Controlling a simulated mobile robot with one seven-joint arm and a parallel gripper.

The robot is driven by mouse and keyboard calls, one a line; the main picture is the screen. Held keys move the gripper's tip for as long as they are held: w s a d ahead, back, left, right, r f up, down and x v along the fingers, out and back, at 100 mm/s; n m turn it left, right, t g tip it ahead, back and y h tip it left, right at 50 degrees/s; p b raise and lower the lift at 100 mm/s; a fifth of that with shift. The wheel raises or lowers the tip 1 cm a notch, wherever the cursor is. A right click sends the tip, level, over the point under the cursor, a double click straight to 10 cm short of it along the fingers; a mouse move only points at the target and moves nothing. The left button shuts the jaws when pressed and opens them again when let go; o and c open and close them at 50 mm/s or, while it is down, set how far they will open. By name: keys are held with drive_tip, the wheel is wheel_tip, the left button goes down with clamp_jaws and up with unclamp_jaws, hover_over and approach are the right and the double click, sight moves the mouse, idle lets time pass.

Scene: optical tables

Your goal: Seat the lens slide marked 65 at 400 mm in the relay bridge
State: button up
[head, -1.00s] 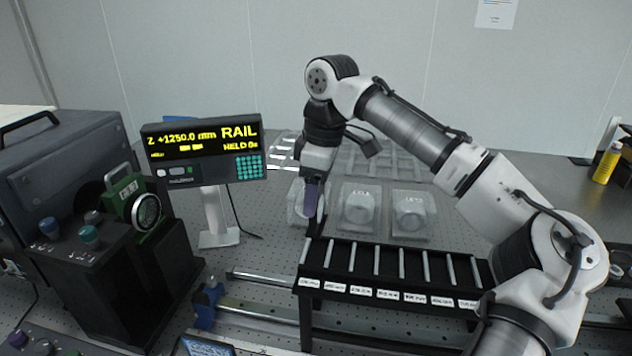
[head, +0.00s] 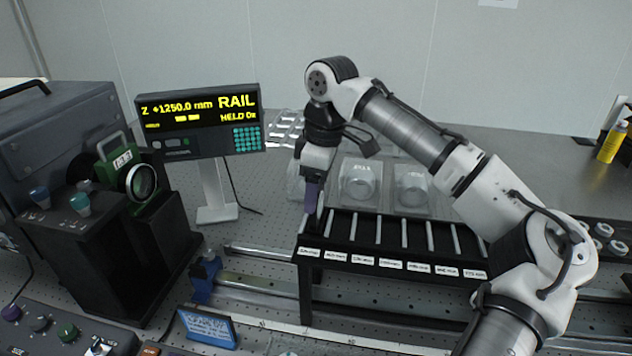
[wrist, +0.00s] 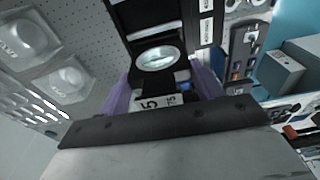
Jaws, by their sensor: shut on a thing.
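My gripper (head: 312,195), with purple fingers, is at the left end of the black relay bridge (head: 311,280). It also shows in the wrist view (wrist: 160,92), shut on a lens slide (wrist: 153,102). The slide has a pale label plate; I read a 5 on it, but not the whole mark. A round glass lens (wrist: 158,59) shows just beyond the label. In the head view the slide is mostly hidden by the fingers and the bridge. The bridge has several metal-edged slots and white mm labels along its front; the labels are too small to read surely.
A display (head: 198,118) reads Z +1250.0 mm, RAIL. Clear plastic cases (head: 411,190) stand behind the bridge. A green lens housing (head: 127,170) stands at the left. A metal rail runs beneath the bridge.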

drive_tip(key=shift+f, duration=0.2)
idle(0.6)
drive_tip(key=o, duration=1.5)
drive_tip(key=shift+o, duration=0.4)
drive_tip(key=shift+r+p, duration=2.5)
drive_tip(key=shift+r, duration=2.5)
